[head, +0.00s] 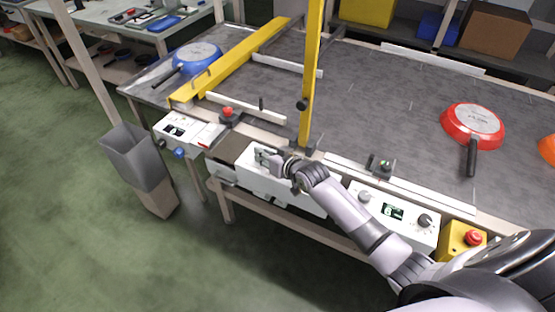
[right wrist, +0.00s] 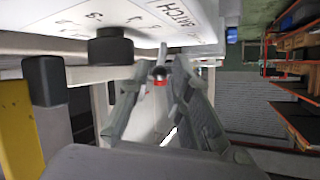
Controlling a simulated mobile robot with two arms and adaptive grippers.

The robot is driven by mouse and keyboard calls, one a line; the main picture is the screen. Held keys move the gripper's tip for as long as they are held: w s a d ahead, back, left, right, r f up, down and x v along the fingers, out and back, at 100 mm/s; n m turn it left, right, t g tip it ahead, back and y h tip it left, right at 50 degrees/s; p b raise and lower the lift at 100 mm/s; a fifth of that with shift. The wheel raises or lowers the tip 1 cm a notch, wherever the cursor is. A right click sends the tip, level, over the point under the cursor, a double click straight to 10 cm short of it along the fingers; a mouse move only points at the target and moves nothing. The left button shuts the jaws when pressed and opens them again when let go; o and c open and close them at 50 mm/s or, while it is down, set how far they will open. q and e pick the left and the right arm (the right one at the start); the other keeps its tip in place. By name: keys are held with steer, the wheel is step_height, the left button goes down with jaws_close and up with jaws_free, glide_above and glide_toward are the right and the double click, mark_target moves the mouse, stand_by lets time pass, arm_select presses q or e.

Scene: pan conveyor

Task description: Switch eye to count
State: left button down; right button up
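My right gripper (head: 264,158) reaches in from the lower right, over a white box (head: 285,193) on the conveyor's front side. In the right wrist view the gripper's grey fingers (right wrist: 157,95) stand apart and look empty. A small red and black round thing shows between them; I cannot tell what it is. A white panel (right wrist: 170,12) lettered "BATCH" fills the top of that view, with a black knob (right wrist: 110,47) above and left of the fingers, apart from them. No "COUNT" or "EYE" label is legible. My left gripper is not in view.
A white panel with a display (head: 393,212) and a yellow box with a red button (head: 474,238) lie to the right. A white control box (head: 185,130) is left. Red (head: 473,123) and blue pans (head: 197,57) rest on the conveyor. A yellow post (head: 312,70) stands beyond the gripper.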

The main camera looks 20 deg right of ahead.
steer(key=v, duration=0.9)
steer(key=shift+s+r, duration=0.2)
steer(key=shift+s, duration=0.1)
